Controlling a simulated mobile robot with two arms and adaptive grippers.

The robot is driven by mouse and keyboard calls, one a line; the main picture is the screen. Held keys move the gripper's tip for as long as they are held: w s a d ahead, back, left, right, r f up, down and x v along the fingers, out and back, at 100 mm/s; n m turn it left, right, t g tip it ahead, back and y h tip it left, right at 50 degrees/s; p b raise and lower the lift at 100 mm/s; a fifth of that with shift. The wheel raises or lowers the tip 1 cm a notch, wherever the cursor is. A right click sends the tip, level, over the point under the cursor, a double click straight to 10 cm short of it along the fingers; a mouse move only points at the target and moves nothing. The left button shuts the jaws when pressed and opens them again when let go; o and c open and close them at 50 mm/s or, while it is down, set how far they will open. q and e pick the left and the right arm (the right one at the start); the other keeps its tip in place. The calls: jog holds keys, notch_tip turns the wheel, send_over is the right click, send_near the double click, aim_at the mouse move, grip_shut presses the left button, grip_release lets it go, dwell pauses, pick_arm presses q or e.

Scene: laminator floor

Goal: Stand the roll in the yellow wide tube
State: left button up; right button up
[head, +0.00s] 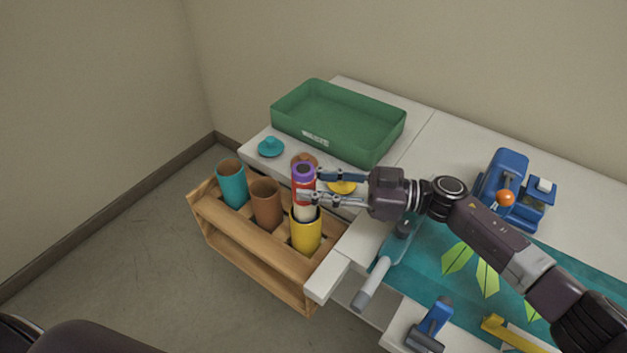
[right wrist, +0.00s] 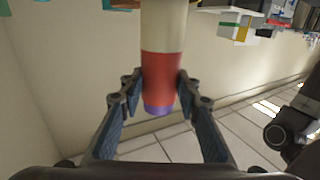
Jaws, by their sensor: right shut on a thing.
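The roll (head: 304,187) is upright, with a purple top end, a red band and a cream lower part. My right gripper (head: 308,187) is shut on its red band from the right. The right wrist view shows the fingers on both sides of the roll (right wrist: 162,75). The yellow wide tube (head: 306,236) stands in the wooden rack's right end, directly below the roll. The roll's cream lower end overlaps the tube's mouth; how far inside it is, I cannot tell. My left gripper is not in view.
The wooden rack (head: 243,232) also holds a teal tube (head: 232,184) and a brown tube (head: 266,205). Behind are a teal lid (head: 271,147), a yellow lid (head: 342,187) and a green tray (head: 340,120). A blue device (head: 505,180) and tools are at right.

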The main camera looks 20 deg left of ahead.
aim_at(305, 210)
jog(key=shift+f+b, duration=1.25)
jog(key=shift+f, duration=0.95)
jog(key=o, duration=1.3)
jog(key=shift+o, duration=0.5)
jog(key=o, duration=0.7)
jog(key=shift+o, duration=0.2)
